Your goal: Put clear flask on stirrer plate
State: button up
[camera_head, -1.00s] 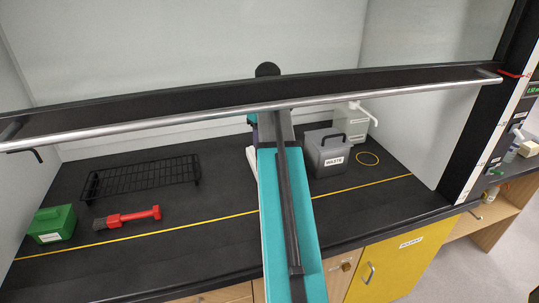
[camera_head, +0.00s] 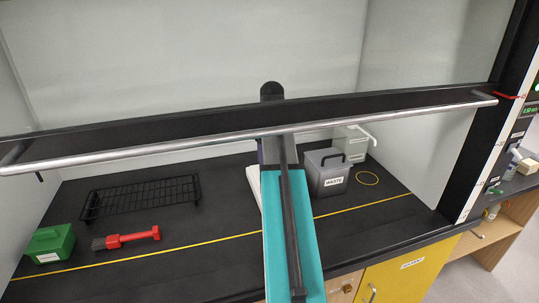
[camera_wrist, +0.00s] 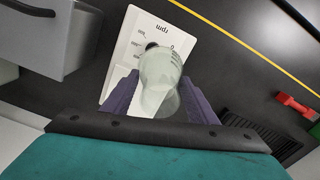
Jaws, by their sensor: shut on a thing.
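My gripper (camera_wrist: 160,96) has purple fingers shut on the clear flask (camera_wrist: 162,68), a pale see-through vessel in the wrist view. The white stirrer plate (camera_wrist: 124,50), with "rpm" print and a dark knob, lies behind and beneath the flask in that view. The flask overlaps the plate's face; I cannot tell whether it touches it. In the head view only a white edge of the stirrer plate (camera_head: 253,181) shows left of my arm. The flask and my fingertips are hidden there behind my arm.
A grey WASTE bin (camera_head: 326,174) stands close right of the plate, with a pale dispenser (camera_head: 352,143) behind it. A black wire rack (camera_head: 140,197), red brush (camera_head: 128,238) and green box (camera_head: 49,244) are at left. The sash's metal bar (camera_head: 200,147) crosses above my arm.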

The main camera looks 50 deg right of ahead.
jog(key=w+d+f+p, duration=0.1)
jog(key=w+d+p, duration=0.1)
jog(key=w+d, duration=0.5)
jog(key=shift+w+p, duration=0.4)
jog(key=shift+w, duration=0.05)
jog(key=shift+d, duration=0.15)
jog(key=shift+w+d+f+p, duration=0.15)
jog(key=shift+f+p, duration=0.2)
jog(key=shift+f, duration=0.25)
jog(key=shift+w+d+f+p, duration=0.15)
jog(key=shift+f+p, duration=0.25)
jog(key=shift+f, duration=0.2)
jog(key=shift+w+d+f+p, duration=0.15)
jog(key=shift+f+p, duration=0.2)
jog(key=shift+f, duration=0.25)
jog(key=shift+a, duration=0.1)
jog(key=o, duration=1.1)
jog(key=shift+f, duration=0.1)
jog(key=shift+o, duration=0.2)
jog(key=shift+r, duration=0.25)
